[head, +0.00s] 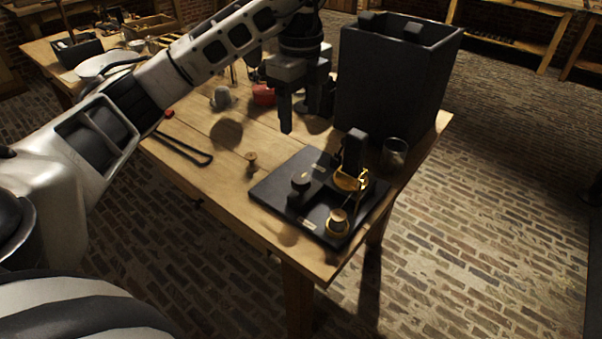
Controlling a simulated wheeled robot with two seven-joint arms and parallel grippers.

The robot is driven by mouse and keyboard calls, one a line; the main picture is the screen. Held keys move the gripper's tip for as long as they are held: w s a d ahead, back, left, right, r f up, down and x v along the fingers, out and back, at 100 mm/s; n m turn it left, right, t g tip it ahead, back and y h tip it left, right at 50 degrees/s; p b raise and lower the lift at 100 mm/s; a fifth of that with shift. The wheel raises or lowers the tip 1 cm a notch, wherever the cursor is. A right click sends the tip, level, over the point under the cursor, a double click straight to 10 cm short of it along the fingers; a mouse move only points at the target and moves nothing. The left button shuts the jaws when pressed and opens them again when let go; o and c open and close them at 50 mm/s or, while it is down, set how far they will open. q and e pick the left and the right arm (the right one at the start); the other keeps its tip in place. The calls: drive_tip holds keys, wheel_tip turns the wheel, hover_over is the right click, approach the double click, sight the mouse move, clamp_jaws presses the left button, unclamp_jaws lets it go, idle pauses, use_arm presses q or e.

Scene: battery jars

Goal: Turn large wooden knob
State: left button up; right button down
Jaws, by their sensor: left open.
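A dark base board (275,195) lies near the table's front right corner and carries brass and black fittings. A round brass-rimmed piece with a light, wood-like top (338,217) sits at its front edge; I cannot tell whether this is the large wooden knob. A small wooden knob-like piece (251,160) stands on the table left of the board. A black round knob (300,183) is on the board. My left gripper (299,118) is open and empty, pointing down above the table behind the board, apart from all these pieces. My right gripper is out of view.
A tall dark bin (392,85) stands behind the board, with a glass jar (394,153) in front of it. A red container (263,95), a grey cup (221,97) and black tongs-like tool (184,150) lie to the left. The table's front left area is clear.

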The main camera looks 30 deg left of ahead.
sight(301, 177)
use_arm(q)
wheel_tip(301, 177, down, 16)
drive_tip(key=shift+d+r, duration=0.1)
drive_tip(key=shift+r, duration=0.15)
drive_tip(key=c, duration=1)
